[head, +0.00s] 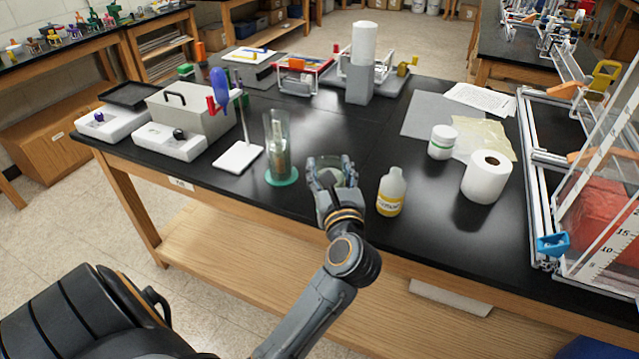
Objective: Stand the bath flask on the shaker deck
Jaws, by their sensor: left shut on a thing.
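My left gripper (332,168) is low over the front middle of the black bench. It is shut on a clear rounded glass thing (351,177), probably the bath flask, mostly hidden by the fingers. I cannot tell whether the glass touches the bench top. A white device with a dark flat top (128,94) stands at the bench's left end and looks like the shaker deck; no flask shows on it. A grey box with a black handle (190,106), perhaps the bath, sits beside it on a white base with a dark knob. My right gripper is out of view.
A tall glass cylinder (278,135) on a teal base and a white stand (239,157) with clamps stand between the gripper and the dark-topped device. A yellow-labelled bottle (391,193), a paper roll (486,177) and a white jar (442,142) stand to the right.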

